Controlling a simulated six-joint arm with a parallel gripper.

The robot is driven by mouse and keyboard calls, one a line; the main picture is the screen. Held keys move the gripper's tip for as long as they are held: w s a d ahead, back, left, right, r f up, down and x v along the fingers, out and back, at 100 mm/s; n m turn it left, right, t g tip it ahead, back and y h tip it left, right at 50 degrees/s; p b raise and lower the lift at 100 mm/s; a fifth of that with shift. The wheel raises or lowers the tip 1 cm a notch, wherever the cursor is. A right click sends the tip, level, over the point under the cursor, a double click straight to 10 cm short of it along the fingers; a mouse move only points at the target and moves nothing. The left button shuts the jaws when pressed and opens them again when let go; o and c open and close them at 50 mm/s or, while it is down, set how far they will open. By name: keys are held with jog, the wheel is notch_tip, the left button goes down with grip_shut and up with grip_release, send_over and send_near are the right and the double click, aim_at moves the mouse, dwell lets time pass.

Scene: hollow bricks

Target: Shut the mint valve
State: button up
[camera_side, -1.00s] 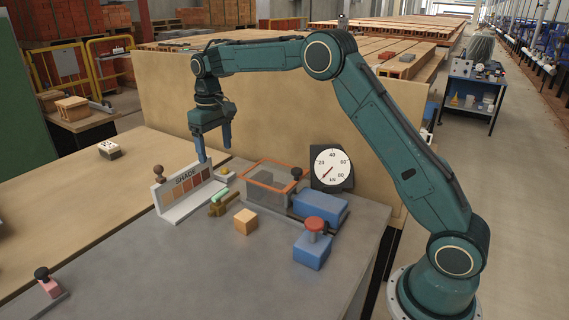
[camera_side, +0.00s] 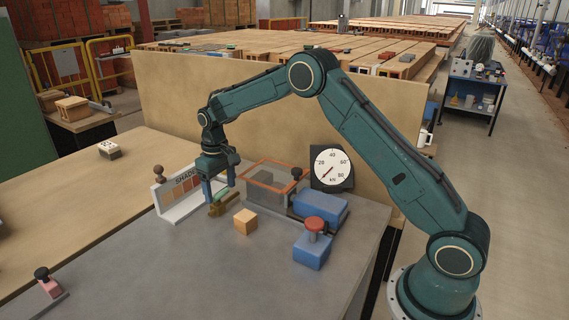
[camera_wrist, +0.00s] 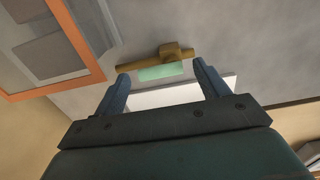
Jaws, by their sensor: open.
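The valve has a brass body (camera_side: 219,209) on the grey bench; it also shows in the wrist view as a brass pipe (camera_wrist: 136,65) with a raised block. Its mint handle (camera_wrist: 161,72) lies roughly parallel to the pipe in the wrist view. In the side view the fingers largely hide the handle. My gripper (camera_side: 221,195) points down over the valve. In the wrist view my gripper (camera_wrist: 164,84) is open, with one blue finger on each side of the handle's ends. I see no contact with the handle.
The shade board (camera_side: 178,190) stands close at the left of the valve. An orange-framed box (camera_side: 268,184) is close on the right. A wooden cube (camera_side: 245,221) sits in front. A blue block with a red knob (camera_side: 313,247) and a dial gauge (camera_side: 332,168) are farther right.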

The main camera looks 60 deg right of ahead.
jog(key=shift+f, duration=0.4)
jog(key=c, duration=1)
